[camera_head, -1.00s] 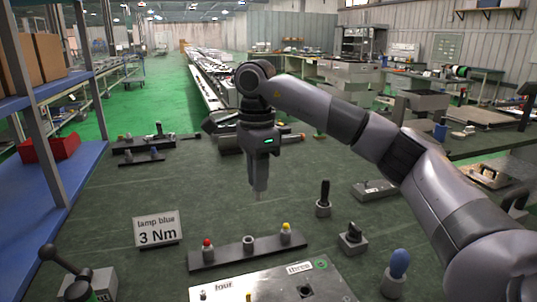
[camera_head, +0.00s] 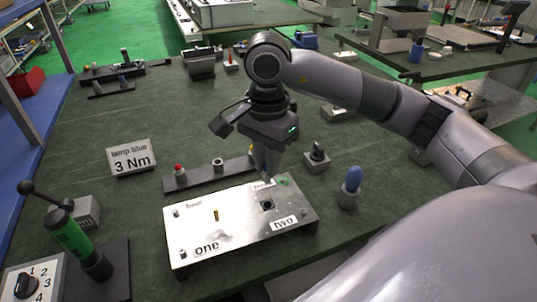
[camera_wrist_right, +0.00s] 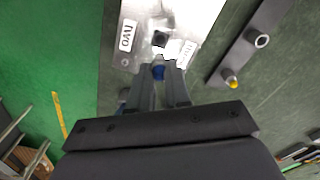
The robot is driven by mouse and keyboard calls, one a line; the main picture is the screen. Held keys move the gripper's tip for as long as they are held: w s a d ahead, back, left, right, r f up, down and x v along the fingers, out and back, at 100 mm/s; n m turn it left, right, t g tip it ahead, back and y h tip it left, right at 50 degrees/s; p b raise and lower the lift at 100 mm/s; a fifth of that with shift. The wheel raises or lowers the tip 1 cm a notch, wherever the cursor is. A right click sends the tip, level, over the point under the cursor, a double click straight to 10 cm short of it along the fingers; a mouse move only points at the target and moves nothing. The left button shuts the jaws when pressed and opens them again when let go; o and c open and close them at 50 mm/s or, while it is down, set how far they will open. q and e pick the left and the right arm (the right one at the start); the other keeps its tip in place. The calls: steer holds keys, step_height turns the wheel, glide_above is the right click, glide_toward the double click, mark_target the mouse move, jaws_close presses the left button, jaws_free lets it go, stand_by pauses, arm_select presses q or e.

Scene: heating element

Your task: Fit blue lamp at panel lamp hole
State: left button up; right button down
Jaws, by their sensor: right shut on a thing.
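The silver panel (camera_head: 240,225) lies on the green bench, with labels one, two, four and a partly hidden one. A dark hole (camera_head: 267,204) sits near the label two; it also shows in the right wrist view (camera_wrist_right: 160,38). My right gripper (camera_head: 268,180) points down over the panel's far edge, just behind the hole. In the right wrist view its fingers (camera_wrist_right: 163,78) are shut on the blue lamp (camera_wrist_right: 158,72), which shows at the tips, apart from the hole in the picture. The head view does not show the lamp clearly. My left gripper is not in view.
A dark rack (camera_head: 205,178) with a red lamp (camera_head: 179,169) stands behind the panel; its yellow lamp (camera_wrist_right: 231,82) shows in the wrist view. A blue-knobbed tool (camera_head: 353,180) stands right of the panel, a green-handled tool (camera_head: 70,236) left. A sign (camera_head: 132,157) reads lamp blue 3 Nm.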

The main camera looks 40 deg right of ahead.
mark_target(268, 181)
steer(key=shift+f+b, duration=0.2)
steer(key=shift+b, duration=0.2)
step_height(268, 181, down, 6)
steer(key=b, duration=0.5)
steer(key=shift+r, duration=0.25)
steer(key=shift+b, duration=0.45)
stand_by(1.3)
steer(key=shift+f+b, duration=1.75)
steer(key=shift+f, duration=0.1)
steer(key=c, duration=1)
jaws_free()
steer(key=shift+r, duration=0.1)
